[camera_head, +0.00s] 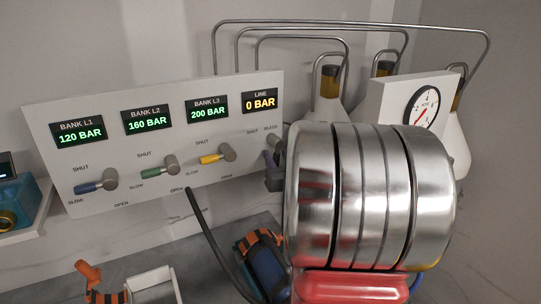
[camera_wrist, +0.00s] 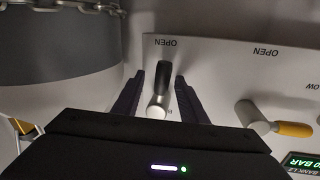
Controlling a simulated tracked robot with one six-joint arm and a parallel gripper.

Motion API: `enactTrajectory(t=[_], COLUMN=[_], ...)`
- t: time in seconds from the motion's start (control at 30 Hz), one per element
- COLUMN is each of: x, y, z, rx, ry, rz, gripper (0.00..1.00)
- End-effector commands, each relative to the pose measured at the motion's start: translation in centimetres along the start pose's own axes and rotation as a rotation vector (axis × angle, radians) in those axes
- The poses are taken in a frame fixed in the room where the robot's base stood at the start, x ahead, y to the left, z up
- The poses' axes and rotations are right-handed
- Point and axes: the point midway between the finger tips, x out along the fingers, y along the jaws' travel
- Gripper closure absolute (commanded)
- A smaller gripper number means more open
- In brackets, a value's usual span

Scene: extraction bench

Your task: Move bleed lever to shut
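The bleed lever, with a black handle (camera_wrist: 163,76) and pale grey hub (camera_wrist: 157,106), shows in the wrist view. Its handle points toward the OPEN label (camera_wrist: 166,43). My gripper (camera_wrist: 160,77) has its two dark purple fingers on either side of the handle, with visible gaps, so it is open. In the head view my gripper (camera_head: 273,153) is at the right end of the white panel (camera_head: 52,140), below the BLEED label. The bleed lever is mostly hidden there. The LINE display (camera_head: 260,103) reads 0 BAR.
Blue (camera_head: 91,187), green (camera_head: 157,172) and yellow (camera_head: 212,158) levers are left of my gripper in the head view. The yellow lever is right in the wrist view (camera_wrist: 290,129). A gauge (camera_head: 427,108) stands right. A chain (camera_wrist: 75,5) crosses a grey cylinder (camera_wrist: 60,55).

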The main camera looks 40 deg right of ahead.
Motion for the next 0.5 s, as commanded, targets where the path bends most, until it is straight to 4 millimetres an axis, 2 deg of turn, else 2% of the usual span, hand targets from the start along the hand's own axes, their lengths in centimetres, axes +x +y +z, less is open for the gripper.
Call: enactTrajectory(t=[0.3, 0.5], x=[0.24, 0.26], y=[-0.28, -0.4], z=[-0.01, -0.01], rx=[0.0, 0.0], ry=[0.0, 0.0], rz=[-0.006, -0.008], gripper=[0.61, 0.75])
